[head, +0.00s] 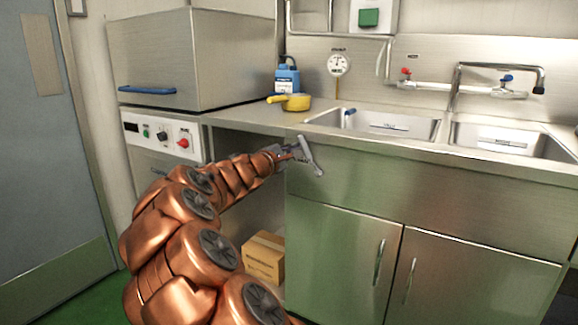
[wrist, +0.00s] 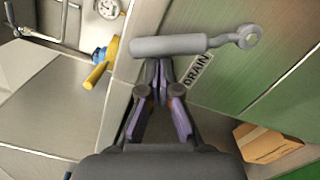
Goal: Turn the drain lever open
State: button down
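The drain lever (head: 313,160) is a grey metal handle on the front of the steel sink cabinet, near its upper left corner. In the wrist view the lever (wrist: 172,46) has a thick grip at left and a thin neck leading to a round pivot at right. A DRAIN label (wrist: 197,69) is beside it. My gripper (head: 286,153) is just left of the lever. In the wrist view my gripper (wrist: 158,70) has its fingers drawn together, tips at the grip. The tips are partly hidden by it, and I cannot tell whether they touch it.
Two sink basins (head: 388,124) are to the right. A cardboard box (head: 264,257) sits in the open space below. A control panel (head: 163,135) is at left.

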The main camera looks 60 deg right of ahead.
jog(key=s+m+b, duration=0.1)
jog(key=s+r+m+b, duration=0.1)
jog(key=s+m+b, duration=0.1)
jog(key=m, duration=0.1)
jog(key=shift+d+r, duration=0.1)
jog(key=shift+r, duration=0.15)
jog(key=shift+s+r+b, duration=0.35)
jog(key=shift+s+b, duration=0.3)
jog(key=w, duration=0.1)
jog(key=w+a+p, duration=0.1)
jog(key=w, duration=0.2)
jog(key=shift+w+a, duration=0.1)
jog(key=shift+a, duration=0.15)
jog(key=a+p, duration=0.2)
jog(key=a, duration=0.7)
jog(key=shift+a+p, duration=0.25)
jog(key=shift+p, duration=0.15)
